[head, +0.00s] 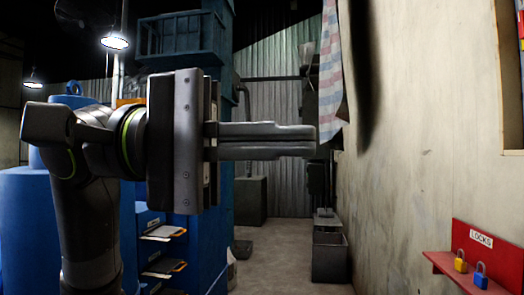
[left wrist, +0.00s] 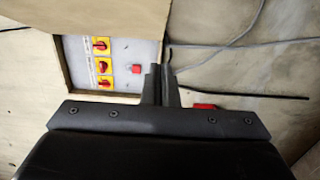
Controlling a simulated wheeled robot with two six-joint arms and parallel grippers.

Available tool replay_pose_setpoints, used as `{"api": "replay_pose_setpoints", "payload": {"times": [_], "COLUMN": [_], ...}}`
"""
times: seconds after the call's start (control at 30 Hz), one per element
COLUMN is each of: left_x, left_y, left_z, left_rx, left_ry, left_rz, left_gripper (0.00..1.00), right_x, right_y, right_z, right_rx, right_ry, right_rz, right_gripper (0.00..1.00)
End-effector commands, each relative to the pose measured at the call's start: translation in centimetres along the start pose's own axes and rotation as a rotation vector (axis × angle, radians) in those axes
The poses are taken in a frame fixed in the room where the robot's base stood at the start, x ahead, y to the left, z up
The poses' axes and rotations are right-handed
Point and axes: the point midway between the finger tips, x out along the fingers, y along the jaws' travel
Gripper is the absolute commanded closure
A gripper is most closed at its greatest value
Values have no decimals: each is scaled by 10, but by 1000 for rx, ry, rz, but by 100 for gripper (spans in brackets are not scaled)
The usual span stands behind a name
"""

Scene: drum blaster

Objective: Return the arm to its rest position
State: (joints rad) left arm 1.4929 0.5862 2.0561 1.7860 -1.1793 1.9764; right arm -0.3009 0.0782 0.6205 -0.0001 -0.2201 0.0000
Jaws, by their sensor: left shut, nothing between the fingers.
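My left arm comes in from the left in the head view and is raised across the middle of the picture. Its gripper (head: 314,141) points right toward the pale wall, with the two fingers together and nothing between them. In the left wrist view the fingers (left wrist: 160,68) are also closed and empty. They point toward a wall panel (left wrist: 125,55) with red-on-yellow rotary switches and a red button. I cannot tell from the pictures whether the fingertips touch the wall. My right gripper is in neither view.
A red shelf labelled LOCKS (head: 475,262) on the right wall holds a yellow padlock (head: 460,262) and a blue padlock (head: 481,276). A blue drum (head: 25,225) and blue machine stand at left. A grey bin (head: 330,257) stands on the floor, which is otherwise mostly open.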

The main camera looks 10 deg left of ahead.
Motion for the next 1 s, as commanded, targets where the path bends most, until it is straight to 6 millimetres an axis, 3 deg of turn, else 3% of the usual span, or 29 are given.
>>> {"api": "replay_pose_setpoints", "payload": {"times": [0.33,0.47,0.57,0.6,0.73,0.87,1.0], "left_x": [-11,-14,-22,-27,-49,-76,-108], "left_y": [0,0,-5,-11,-48,-106,-186], "left_z": [2,-25,-78,-105,-196,-274,-340], "left_rx": [-2,-19,-43,-52,-74,-88,-96], "left_ry": [1,35,112,157,332,516,706], "left_rz": [2,47,122,155,232,250,210], "left_gripper": [100,100,100,100,100,100,100], "right_x": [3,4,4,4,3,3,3], "right_y": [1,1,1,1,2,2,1], "right_z": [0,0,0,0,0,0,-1], "right_rx": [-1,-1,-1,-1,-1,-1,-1], "right_ry": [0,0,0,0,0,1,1], "right_rz": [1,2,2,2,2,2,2], "right_gripper": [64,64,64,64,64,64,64]}}
